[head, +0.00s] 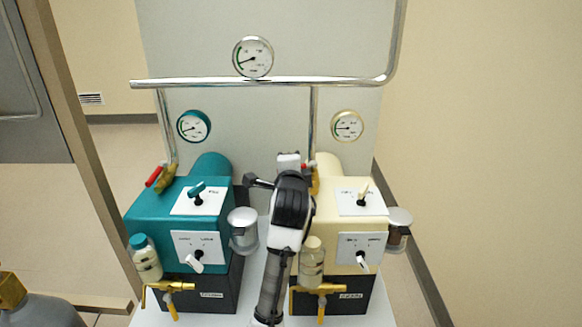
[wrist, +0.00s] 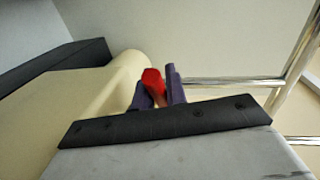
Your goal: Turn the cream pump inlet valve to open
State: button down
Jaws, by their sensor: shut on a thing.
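The cream pump (head: 350,230) stands at the right on the white bench. Its inlet valve (head: 316,182) is a brass-coloured body below the right-hand steel pipe, mostly hidden behind my arm. The valve's red handle shows as a small red bit (head: 304,166) in the head view, and its red end (wrist: 152,78) stands up between two purple fingers in the wrist view. My gripper (wrist: 158,95) is shut on this red handle. In the head view my gripper (head: 289,160) is at the valve, left of the cream pump's top. The handle's angle to the pipe cannot be told.
The teal pump (head: 180,225) stands at the left with its own red-handled valve (head: 165,180). Steel pipes (head: 230,83) and round gauges (head: 253,57) are on the back panel. Small bottles (head: 311,262) and brass taps (head: 318,290) stick out in front.

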jog(key=n+y, duration=0.1)
jog(key=y, duration=0.1)
jog(key=s+n+g+y+p, duration=0.1)
jog(key=n+y, duration=0.1)
jog(key=s+d+n+y+p, duration=0.1)
jog(key=y, duration=0.1)
jog(key=shift+r+n, duration=0.1)
jog(key=shift+n, duration=0.2)
jog(key=n+g+y+p, duration=0.1)
jog(key=s+n+g+y+p, duration=0.1)
jog(key=y, duration=0.1)
jog(key=d+n+g+y+p, duration=0.1)
jog(key=n+y, duration=0.1)
jog(key=shift+s, duration=0.3)
jog(key=shift+s+d+n+g+y+p, duration=0.15)
jog(key=shift+n+g+y+p, duration=0.2)
jog(key=shift+n+g+y, duration=0.15)
jog(key=shift+s+d+n+g+y+p, duration=0.1)
jog(key=shift+n+g+y+p, duration=0.25)
jog(key=shift+g, duration=0.25)
jog(key=c, duration=1.4)
grip_release()
jog(key=shift+c, duration=0.2)
jog(key=shift+f, duration=0.2)
jog(key=shift+f, duration=0.1)
